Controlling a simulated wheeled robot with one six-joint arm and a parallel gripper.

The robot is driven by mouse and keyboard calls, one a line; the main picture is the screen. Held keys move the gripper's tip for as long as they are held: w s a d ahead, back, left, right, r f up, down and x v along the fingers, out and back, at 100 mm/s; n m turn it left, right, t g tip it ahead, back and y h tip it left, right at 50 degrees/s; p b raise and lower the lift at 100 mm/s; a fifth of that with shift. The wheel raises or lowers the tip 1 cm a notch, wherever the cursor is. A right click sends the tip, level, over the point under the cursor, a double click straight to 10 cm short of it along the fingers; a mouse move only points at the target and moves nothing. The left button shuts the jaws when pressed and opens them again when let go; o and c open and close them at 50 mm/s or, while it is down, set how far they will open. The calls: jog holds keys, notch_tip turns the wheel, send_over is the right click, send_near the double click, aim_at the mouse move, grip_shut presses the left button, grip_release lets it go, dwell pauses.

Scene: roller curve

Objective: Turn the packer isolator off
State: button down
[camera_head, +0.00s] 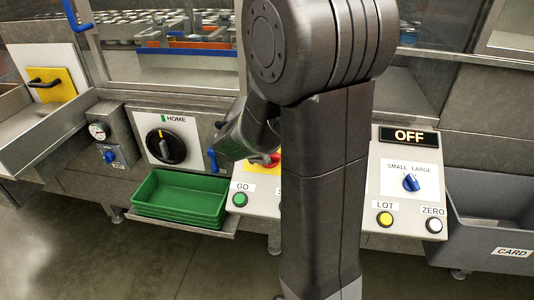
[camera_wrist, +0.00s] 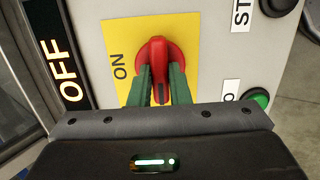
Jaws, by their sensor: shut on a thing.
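The packer isolator is a red rotary handle (camera_wrist: 158,54) on a yellow plate (camera_wrist: 195,40) in the wrist view. The word ON is printed sideways to the left of the handle. The plate's lower part is hidden behind my gripper. In the head view only bits of the yellow plate (camera_head: 252,168) and red handle show beside my arm.
A lit OFF display (camera_head: 408,135) sits above a blue SMALL/LARGE selector (camera_head: 411,183). A green GO button (camera_head: 239,200), yellow LOT button (camera_head: 385,218) and white ZERO button (camera_head: 433,225) are nearby. Green trays (camera_head: 180,199) stand left, a grey bin (camera_head: 490,220) right.

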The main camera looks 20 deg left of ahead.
jog(key=c, duration=1.4)
grip_release()
jog(key=shift+o, duration=0.2)
jog(key=p+v, duration=0.1)
jog(key=v, duration=1.3)
jog(key=shift+p, duration=0.35)
jog(key=shift+f, duration=0.1)
jog(key=b+x, duration=0.1)
jog(key=x, duration=1.3)
jog(key=shift+b, duration=0.4)
